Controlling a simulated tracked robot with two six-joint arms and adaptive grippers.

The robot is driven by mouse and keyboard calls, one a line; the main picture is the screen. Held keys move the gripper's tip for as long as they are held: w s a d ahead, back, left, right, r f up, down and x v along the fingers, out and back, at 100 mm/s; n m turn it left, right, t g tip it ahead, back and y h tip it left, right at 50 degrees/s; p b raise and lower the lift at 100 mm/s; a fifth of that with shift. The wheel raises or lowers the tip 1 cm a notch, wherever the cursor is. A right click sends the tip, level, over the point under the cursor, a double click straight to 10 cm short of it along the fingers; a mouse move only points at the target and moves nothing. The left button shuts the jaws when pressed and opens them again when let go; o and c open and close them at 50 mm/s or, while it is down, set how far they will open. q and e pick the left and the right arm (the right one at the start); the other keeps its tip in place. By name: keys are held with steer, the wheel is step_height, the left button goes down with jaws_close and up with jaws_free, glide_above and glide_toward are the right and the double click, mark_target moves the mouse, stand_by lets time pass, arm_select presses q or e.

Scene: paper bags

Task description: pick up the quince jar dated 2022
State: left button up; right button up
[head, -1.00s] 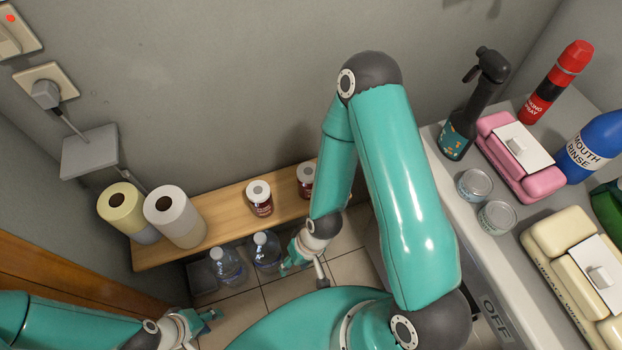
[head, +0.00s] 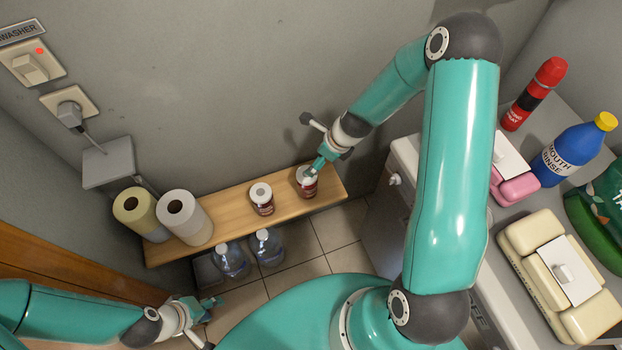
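Two small jars with white lids and dark red contents stand on the wooden shelf (head: 235,216): a left jar (head: 261,203) and a right jar (head: 307,187). Their labels are too small to read, so I cannot tell which is the quince jar dated 2022. My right gripper (head: 318,166) is at the top of the right jar and partly covers its lid. I cannot tell whether its fingers touch or grip the jar. My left gripper (head: 211,303) is low at the lower left, away from the shelf, with its fingers apart and empty.
A yellowish paper roll (head: 134,207) and a white paper roll (head: 186,219) stand at the shelf's left end. Clear bottles (head: 230,262) stand on the floor in front. A white appliance on the right carries a blue mouth rinse bottle (head: 577,152) and cream packs (head: 535,240).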

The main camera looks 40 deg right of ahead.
mark_target(306, 177)
steer(key=b+x, duration=0.5)
steer(key=x, duration=0.6)
steer(key=shift+s+f, duration=0.1)
steer(key=shift+f, duration=0.05)
steer(key=f+b, duration=0.4)
steer(key=shift+w+f, duration=0.25)
steer(key=shift+f, duration=0.05)
steer(key=shift+w+a+f, duration=0.15)
steer(key=shift+w+f, duration=0.1)
steer(key=shift+f, duration=0.1)
steer(key=shift+r, duration=0.1)
steer(key=c, duration=1.8)
